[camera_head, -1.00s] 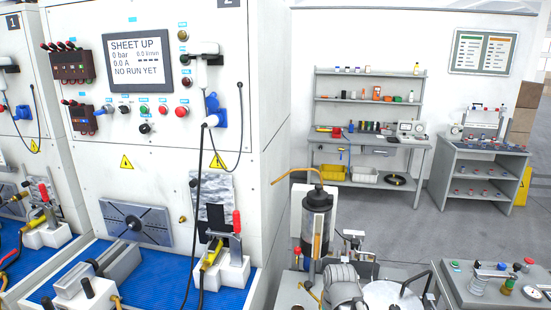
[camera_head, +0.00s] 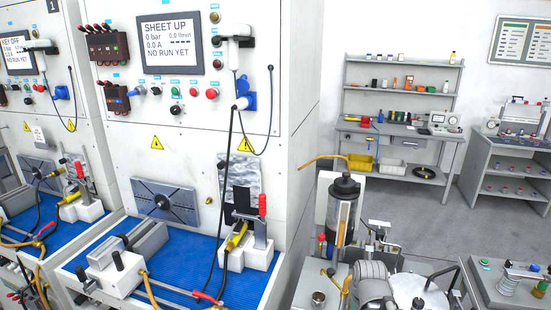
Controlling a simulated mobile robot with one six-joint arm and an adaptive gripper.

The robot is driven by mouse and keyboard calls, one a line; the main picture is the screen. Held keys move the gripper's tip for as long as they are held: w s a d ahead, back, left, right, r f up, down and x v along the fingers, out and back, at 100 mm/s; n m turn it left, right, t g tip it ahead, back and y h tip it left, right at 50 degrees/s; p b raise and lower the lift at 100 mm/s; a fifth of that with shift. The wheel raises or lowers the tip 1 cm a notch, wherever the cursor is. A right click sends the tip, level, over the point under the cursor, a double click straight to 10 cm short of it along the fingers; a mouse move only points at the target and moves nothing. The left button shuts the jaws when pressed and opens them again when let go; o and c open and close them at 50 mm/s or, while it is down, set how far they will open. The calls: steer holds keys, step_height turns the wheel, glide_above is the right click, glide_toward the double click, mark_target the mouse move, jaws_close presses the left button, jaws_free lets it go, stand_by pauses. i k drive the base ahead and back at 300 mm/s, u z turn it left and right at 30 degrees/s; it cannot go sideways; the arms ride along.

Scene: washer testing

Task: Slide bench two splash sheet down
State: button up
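Bench two (camera_head: 185,150) is the white test cabinet in the middle of the head view. Its display (camera_head: 170,43) reads "SHEET UP", "0 bar", "0.0 A" and "NO RUN YET". A blue ribbed deck (camera_head: 190,262) lies at its foot, with a white clamp block (camera_head: 248,250) and red-tipped lever at the right. A shiny mottled panel (camera_head: 240,178) stands behind the clamp; I cannot tell whether it is the splash sheet. No clear sheet can be made out otherwise. A slotted grey plate (camera_head: 165,200) is on the cabinet's front. My gripper is not in view.
Bench one (camera_head: 35,120) stands at the left; its display reads "KEY OFF". A dark hose (camera_head: 223,190) hangs across bench two's front. A pump cart (camera_head: 345,215) stands close at the right. Grey floor (camera_head: 425,220) is open between it and the rear shelves.

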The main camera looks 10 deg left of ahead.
mark_target(255, 168)
steer(key=k, duration=0.65)
steer(key=u, duration=0.5)
steer(key=i, duration=1)
steer(key=z, duration=0.15)
